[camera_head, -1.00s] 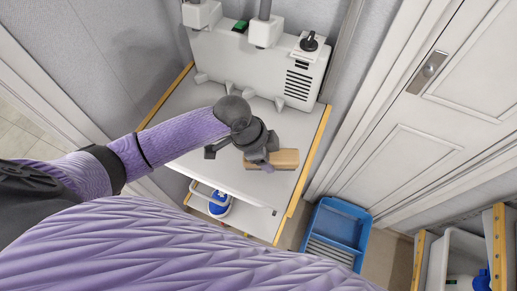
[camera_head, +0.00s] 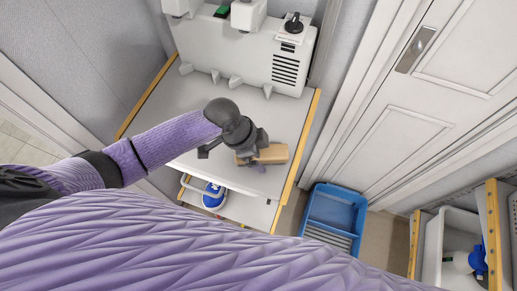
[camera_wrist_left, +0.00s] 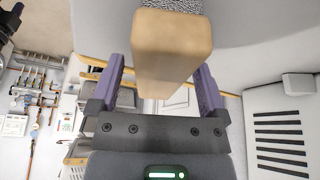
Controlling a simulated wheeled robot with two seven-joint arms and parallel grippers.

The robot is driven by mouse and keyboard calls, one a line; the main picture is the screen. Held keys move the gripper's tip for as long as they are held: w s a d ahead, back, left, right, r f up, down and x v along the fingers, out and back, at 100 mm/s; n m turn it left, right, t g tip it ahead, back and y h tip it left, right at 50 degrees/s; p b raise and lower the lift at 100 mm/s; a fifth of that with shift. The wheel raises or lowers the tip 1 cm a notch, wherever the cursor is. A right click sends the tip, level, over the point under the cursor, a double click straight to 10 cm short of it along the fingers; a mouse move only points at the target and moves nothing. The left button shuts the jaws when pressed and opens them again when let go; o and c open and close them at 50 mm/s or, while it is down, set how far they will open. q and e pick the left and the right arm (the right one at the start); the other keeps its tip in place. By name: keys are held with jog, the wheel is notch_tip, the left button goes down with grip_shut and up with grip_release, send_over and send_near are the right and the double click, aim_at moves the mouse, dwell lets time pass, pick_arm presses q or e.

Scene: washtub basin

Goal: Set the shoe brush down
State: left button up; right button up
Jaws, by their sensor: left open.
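The shoe brush (camera_head: 273,153) has a light wooden body and rests on the white tabletop near its right edge. In the left wrist view, the brush (camera_wrist_left: 172,45) shows its wooden block end-on, with grey bristles at the top against the pale surface. My left gripper (camera_head: 250,158) is at the brush's left part. In the left wrist view, the left gripper (camera_wrist_left: 160,75) is open, with its purple fingers on either side of the block and gaps visible beside it. My right gripper is not in view.
A white machine (camera_head: 245,52) with a dark knob stands along the back of the white table (camera_head: 200,105). Free tabletop lies left of the brush. A blue-and-white item (camera_head: 213,196) sits on the lower shelf. A blue crate (camera_head: 335,213) stands on the floor to the right.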

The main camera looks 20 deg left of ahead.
pick_arm(q)
jog(key=p+v, duration=0.3)
jog(key=v, duration=0.9)
jog(key=shift+r+p, duration=0.15)
jog(key=shift+p, duration=0.2)
